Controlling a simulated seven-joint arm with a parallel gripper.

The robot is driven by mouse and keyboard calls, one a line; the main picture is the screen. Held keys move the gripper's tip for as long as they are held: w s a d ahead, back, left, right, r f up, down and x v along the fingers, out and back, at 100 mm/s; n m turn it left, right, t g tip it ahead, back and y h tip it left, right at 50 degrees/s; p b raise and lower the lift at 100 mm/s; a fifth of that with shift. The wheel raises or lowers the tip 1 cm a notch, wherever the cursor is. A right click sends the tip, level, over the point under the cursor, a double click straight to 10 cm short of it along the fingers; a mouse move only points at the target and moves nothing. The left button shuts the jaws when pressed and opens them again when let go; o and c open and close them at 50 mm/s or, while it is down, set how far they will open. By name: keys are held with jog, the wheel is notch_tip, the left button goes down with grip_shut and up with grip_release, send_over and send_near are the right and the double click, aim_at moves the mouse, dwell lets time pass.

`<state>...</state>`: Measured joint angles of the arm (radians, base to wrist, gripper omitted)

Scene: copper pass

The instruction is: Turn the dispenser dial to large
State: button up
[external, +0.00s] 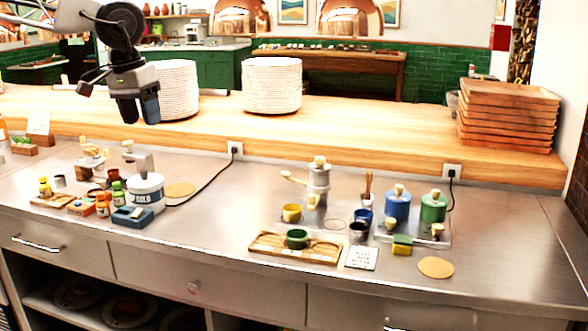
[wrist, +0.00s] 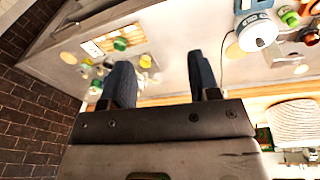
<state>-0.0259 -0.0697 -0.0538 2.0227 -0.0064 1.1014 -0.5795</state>
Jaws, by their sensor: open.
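My gripper (external: 140,116) is open and empty, high above the wooden ledge at the left. In the wrist view its two dark fingers (wrist: 160,62) stand apart with the counter beyond them. A grey metal device (external: 318,181) with a side lever and a pale knob on top stands upright on the counter right of centre; it may be the dispenser. A blue canister (external: 397,206) and a green canister (external: 433,208) with pale knobs stand to its right. I cannot make out a dial or its setting. My gripper is far from all of these.
A white tub (external: 145,192) and small bottles crowd the counter's left. A wooden tray (external: 296,250) with a green cup (external: 297,238) lies near the front. Plate stacks (external: 272,85) and stacked wooden trays (external: 508,115) stand on the ledge. The counter's middle is mostly clear.

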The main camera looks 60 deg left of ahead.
jog(key=w+a+n, duration=0.2)
jog(key=w+n, duration=0.1)
jog(key=w, duration=1.1)
jog(key=n+g, duration=0.2)
jog(key=n, duration=0.6)
send_over(320, 157)
notch_tip(320, 157, down, 12)
jog(key=shift+r, duration=0.1)
jog(key=shift+f, duration=3.95)
jog(key=c, duration=0.9)
